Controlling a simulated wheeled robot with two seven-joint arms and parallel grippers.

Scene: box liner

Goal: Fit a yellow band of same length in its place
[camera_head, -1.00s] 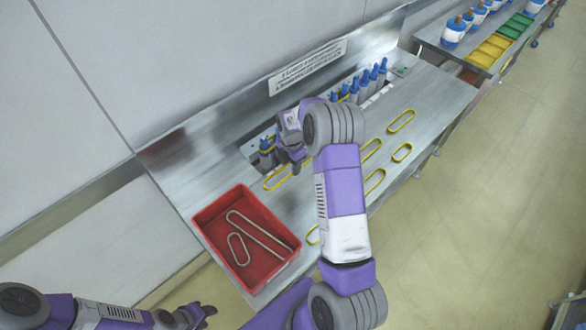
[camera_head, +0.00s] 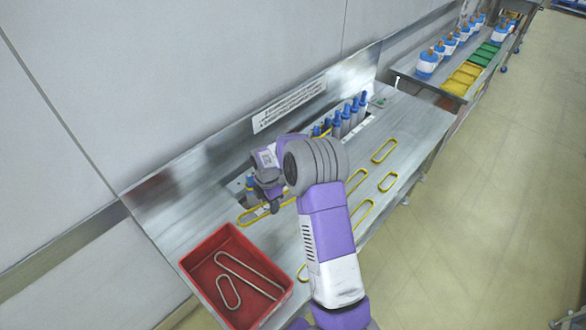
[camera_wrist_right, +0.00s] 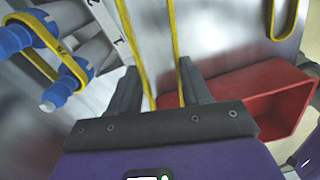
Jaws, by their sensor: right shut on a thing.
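My right gripper (camera_head: 273,205) is low over the left part of the steel bench, shut on a long yellow band (camera_head: 247,217). In the right wrist view, two strands of this band (camera_wrist_right: 139,45) run between the fingers (camera_wrist_right: 158,75). Blue-tipped grey posts (camera_head: 346,118) stand in a row along the back of the bench. In the right wrist view, another yellow band (camera_wrist_right: 38,47) loops around blue-tipped posts (camera_wrist_right: 70,82). Several loose yellow bands (camera_head: 384,151) of different lengths lie on the bench. My left gripper is out of view.
A red bin (camera_head: 207,250) stands at the near left end of the bench, holding a long pale band (camera_head: 250,273) and a short one (camera_head: 228,292). Its side also shows in the right wrist view (camera_wrist_right: 285,85). A sign (camera_head: 288,107) is on the backboard. A second bench holds bottles (camera_head: 428,63).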

